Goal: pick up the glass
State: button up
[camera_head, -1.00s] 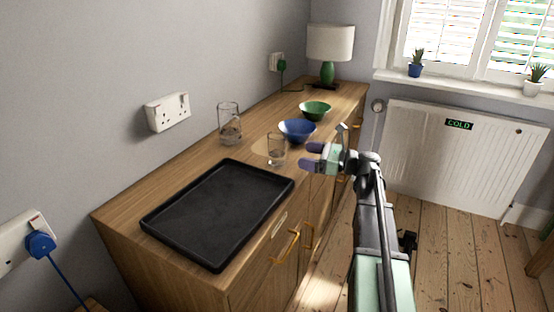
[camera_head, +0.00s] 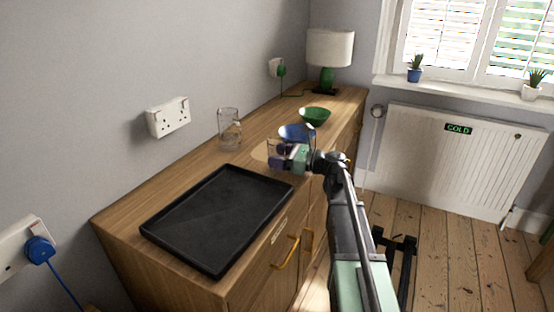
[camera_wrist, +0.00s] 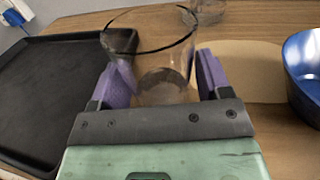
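The glass (camera_wrist: 150,45) is a clear tumbler standing upright on the wooden sideboard. In the wrist view it is between the two purple fingers of my gripper (camera_wrist: 164,80), with its rim towards the camera. The fingers are spread on either side of it; whether either one touches it is hard to tell. In the head view my gripper (camera_head: 279,158) hides most of the glass (camera_head: 271,147). A second, taller clear glass vessel (camera_head: 229,130) stands near the wall; a glass base (camera_wrist: 207,9) shows at the top of the wrist view.
A black tray (camera_head: 216,215) lies on the sideboard (camera_head: 190,172) to the left of my gripper. A blue bowl (camera_head: 295,132) is close behind it, with a green bowl (camera_head: 315,116) and a lamp (camera_head: 329,60) further back. The wall is along the left.

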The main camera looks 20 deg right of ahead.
jog(key=c, duration=0.8)
jog(key=shift+r, duration=0.1)
notch_tip(320, 180, up, 20)
jog(key=p, duration=2)
